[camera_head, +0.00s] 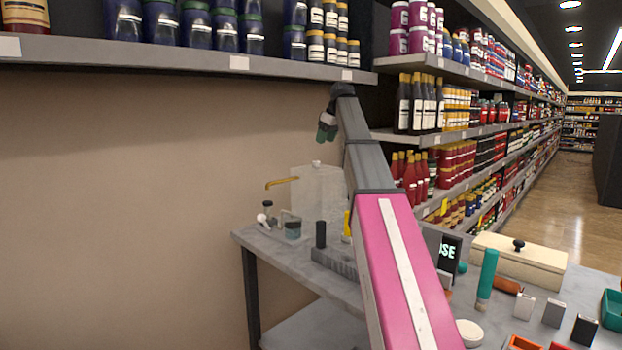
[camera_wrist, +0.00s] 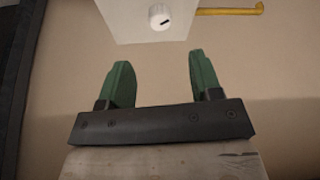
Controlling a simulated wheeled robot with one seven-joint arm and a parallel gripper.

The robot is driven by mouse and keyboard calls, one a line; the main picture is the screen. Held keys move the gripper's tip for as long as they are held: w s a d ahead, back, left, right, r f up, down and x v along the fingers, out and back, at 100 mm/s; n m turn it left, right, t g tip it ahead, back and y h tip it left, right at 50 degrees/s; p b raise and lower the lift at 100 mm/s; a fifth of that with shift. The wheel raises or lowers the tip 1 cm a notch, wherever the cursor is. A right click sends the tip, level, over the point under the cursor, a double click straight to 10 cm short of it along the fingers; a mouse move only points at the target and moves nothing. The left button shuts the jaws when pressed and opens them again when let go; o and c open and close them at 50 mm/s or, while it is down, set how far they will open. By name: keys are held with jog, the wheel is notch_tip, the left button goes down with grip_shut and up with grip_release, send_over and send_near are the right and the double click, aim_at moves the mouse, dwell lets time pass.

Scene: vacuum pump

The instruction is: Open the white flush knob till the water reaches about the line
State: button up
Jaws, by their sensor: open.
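The white knob (camera_wrist: 159,17) has a dark mark on its face and sits on a pale box-like body at the top of the wrist view. In the head view a small white knob (camera_head: 316,163) tops a pale, see-through tank (camera_head: 318,195) on the table. A yellow pipe (camera_head: 282,182) sticks out from the tank; it also shows in the wrist view (camera_wrist: 230,11). My gripper (camera_wrist: 157,58), with green fingers, is open and empty, apart from the knob. In the head view my gripper (camera_head: 327,130) hangs above the tank. No water level or line can be made out.
Small jars (camera_head: 292,230) and a white round-ended piece (camera_head: 262,218) stand left of the tank. A dark upright cylinder (camera_head: 320,234) and a grey block are in front. My arm hides part of the grey table (camera_head: 262,245). A loaded shelf (camera_head: 180,55) overhangs behind.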

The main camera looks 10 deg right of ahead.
aim_at(316, 164)
jog(key=x, duration=1)
jog(key=shift+w+a+f, duration=0.1)
jog(key=shift+f, duration=0.1)
jog(key=c, duration=0.9)
